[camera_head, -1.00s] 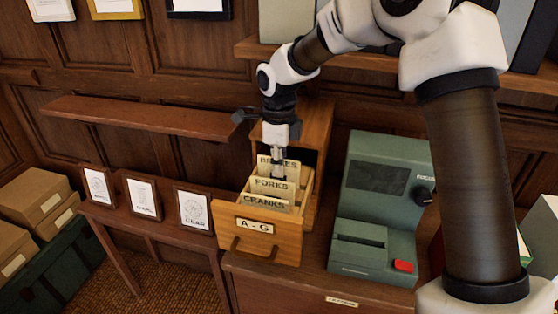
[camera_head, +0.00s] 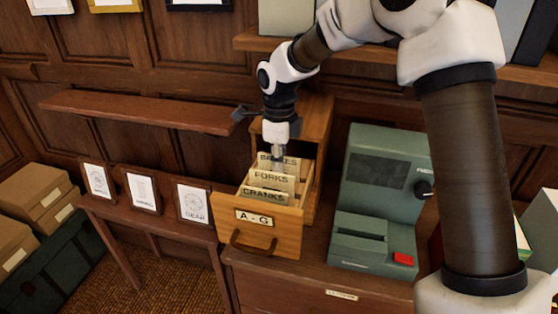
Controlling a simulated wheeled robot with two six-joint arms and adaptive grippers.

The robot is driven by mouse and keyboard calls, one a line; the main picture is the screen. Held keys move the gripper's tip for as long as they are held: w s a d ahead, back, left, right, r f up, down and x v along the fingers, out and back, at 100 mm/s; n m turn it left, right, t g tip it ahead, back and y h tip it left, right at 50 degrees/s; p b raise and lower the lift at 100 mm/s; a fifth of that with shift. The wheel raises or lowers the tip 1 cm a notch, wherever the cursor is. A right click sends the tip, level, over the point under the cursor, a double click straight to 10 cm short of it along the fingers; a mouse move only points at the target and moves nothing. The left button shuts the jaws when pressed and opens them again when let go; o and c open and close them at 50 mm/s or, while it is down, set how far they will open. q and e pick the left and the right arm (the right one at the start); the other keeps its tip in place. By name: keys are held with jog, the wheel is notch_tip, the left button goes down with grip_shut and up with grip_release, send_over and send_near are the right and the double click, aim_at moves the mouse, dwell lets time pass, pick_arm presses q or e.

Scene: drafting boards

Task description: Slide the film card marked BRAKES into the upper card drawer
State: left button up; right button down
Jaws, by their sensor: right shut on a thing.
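The open card drawer (camera_head: 258,233), labelled A-G, sticks out from a wooden cabinet (camera_head: 318,120). In it stand cards marked CRANKS (camera_head: 264,195), FORKS (camera_head: 268,181) and, at the back, BRAKES (camera_head: 265,160). My right gripper (camera_head: 278,160) points down over the drawer, with its fingers shut at the BRAKES card and covering the middle of its lettering. The BRAKES card stands upright behind the FORKS card, its lower part hidden. I cannot tell whether it touches the drawer floor. My left gripper does not show.
A green viewer (camera_head: 385,190) with a dark screen and a red button stands just right of the drawer. Framed drawings (camera_head: 143,192) stand on a side table at left. A wall shelf (camera_head: 140,110) is behind. Boxes (camera_head: 40,205) are stacked at far left.

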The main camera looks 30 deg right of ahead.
jog(key=shift+f, duration=0.15)
jog(key=c, duration=1.2)
grip_release()
notch_tip(320, 180, up, 12)
jog(key=shift+f, duration=0.1)
